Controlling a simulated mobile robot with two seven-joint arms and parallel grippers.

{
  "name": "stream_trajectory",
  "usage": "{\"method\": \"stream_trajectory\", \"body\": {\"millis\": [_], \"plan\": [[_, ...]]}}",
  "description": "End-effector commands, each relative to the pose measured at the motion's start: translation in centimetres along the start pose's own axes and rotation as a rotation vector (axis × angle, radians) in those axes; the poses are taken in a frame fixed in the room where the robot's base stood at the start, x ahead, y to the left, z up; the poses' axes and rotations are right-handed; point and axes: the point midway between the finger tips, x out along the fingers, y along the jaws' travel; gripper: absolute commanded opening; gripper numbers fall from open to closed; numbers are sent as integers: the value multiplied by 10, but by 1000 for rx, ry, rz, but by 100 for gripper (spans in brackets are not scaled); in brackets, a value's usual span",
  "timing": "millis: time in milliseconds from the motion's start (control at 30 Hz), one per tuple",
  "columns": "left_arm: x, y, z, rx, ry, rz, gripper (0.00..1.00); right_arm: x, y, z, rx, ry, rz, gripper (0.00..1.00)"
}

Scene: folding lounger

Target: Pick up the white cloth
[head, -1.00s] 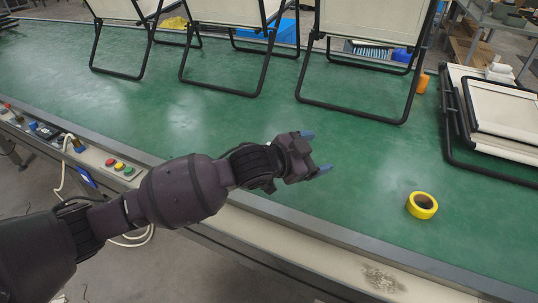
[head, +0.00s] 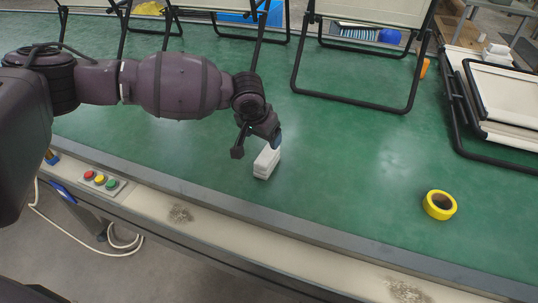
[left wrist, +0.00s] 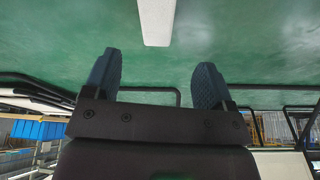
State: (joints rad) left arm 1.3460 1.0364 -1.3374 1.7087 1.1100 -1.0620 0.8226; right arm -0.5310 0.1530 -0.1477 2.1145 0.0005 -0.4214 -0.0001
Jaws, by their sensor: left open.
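The white cloth (head: 266,162) looks like a small folded white block and lies on the green table (head: 340,170) near its front edge. It also shows at the top centre of the left wrist view (left wrist: 157,22), between the lines of the two fingers and beyond their tips. My left gripper (head: 256,147) points down at the cloth's upper left side, open. In the left wrist view my left gripper (left wrist: 158,62) has its blue fingers wide apart with nothing between them. Part of the cloth is hidden behind a finger in the head view. My right gripper is not in view.
A yellow tape roll (head: 440,205) lies to the right. Folding loungers with black frames (head: 355,102) stand along the back. A folded lounger (head: 505,95) lies at the far right with small white items (head: 497,52) on it. Buttons (head: 100,179) sit on the front rail.

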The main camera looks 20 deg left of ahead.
Motion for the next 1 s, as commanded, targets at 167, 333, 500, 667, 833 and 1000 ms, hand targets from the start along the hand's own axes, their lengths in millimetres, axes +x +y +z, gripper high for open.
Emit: {"method": "stream_trajectory", "body": {"millis": [167, 333, 500, 667, 833, 1000], "plan": [[-2, -3, 8, -144, -61, -23, 78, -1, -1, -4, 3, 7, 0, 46], [7, -2, 9, -165, -61, -23, 78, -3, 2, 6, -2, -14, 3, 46], [32, -2, 12, -162, -63, -22, 78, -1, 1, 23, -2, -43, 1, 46], [53, -2, 13, -162, -62, -21, 78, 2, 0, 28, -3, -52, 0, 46], [63, -1, 13, -160, -60, -22, 78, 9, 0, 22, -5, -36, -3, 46], [89, 5, 18, -158, -64, -22, 78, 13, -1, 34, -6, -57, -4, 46]]}}
